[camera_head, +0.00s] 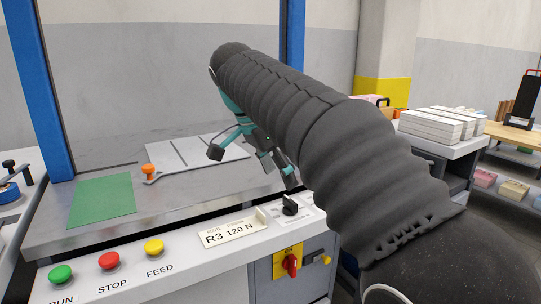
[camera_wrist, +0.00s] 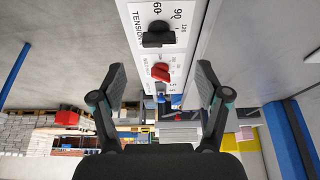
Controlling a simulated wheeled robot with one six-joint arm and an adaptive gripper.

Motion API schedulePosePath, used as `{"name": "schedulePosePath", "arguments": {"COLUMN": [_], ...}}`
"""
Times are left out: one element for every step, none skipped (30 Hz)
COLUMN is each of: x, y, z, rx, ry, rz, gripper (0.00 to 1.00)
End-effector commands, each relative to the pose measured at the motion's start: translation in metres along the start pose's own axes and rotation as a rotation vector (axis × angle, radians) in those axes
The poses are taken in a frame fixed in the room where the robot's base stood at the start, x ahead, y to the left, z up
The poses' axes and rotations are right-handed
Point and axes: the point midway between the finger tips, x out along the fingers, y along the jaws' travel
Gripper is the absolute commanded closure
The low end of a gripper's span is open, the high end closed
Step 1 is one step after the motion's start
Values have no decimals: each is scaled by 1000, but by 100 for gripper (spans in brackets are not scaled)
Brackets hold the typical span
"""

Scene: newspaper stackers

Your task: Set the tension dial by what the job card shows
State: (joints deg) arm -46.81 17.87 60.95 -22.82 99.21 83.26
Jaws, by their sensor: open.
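The job card (camera_head: 232,233) on the front panel reads "R3 120 N". The tension dial (camera_head: 290,206) has a black bar knob and sits on the panel just right of the card. In the wrist view, the dial's knob (camera_wrist: 158,36) lies crosswise beside the word TENSION, with the marks 60, 90 and 120 around it. I cannot tell which end of the knob is its pointer. My gripper (camera_wrist: 160,82) is open and empty, with its fingers spread below the knob in the wrist view. In the head view, my gripper (camera_head: 278,170) hangs above and behind the dial.
RUN (camera_head: 61,275), STOP (camera_head: 109,262) and FEED (camera_head: 154,248) buttons line the panel's left. A red switch (camera_head: 291,264) on a yellow plate is below the dial. An orange-knobbed lever (camera_head: 148,171) and green mat (camera_head: 102,201) lie on the deck. Blue posts flank it.

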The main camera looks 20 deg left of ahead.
Motion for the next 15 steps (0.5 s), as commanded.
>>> {"name": "schedulePosePath", "arguments": {"x": [-8,-13,-20,-24,-27,-31,-34,-36,-39,-42,-43,-45,-46,-47,-48], "y": [-1,-1,-1,-1,-1,-1,-1,-1,-1,-1,-1,0,0,0,0], "z": [1,1,1,1,0,0,0,0,0,0,0,0,0,0,0], "rx": [-1,-1,-1,-1,-1,-1,-1,-1,-1,-1,0,-1,-1,-1,-1], "ry": [0,0,0,0,0,1,1,1,1,0,0,0,0,0,0], "rz": [-2,-2,-3,-2,-1,-1,0,0,-1,0,0,0,0,0,0], "gripper": [25,25,25,25,25,25,25,25,25,25,25,25,25,25,25]}}
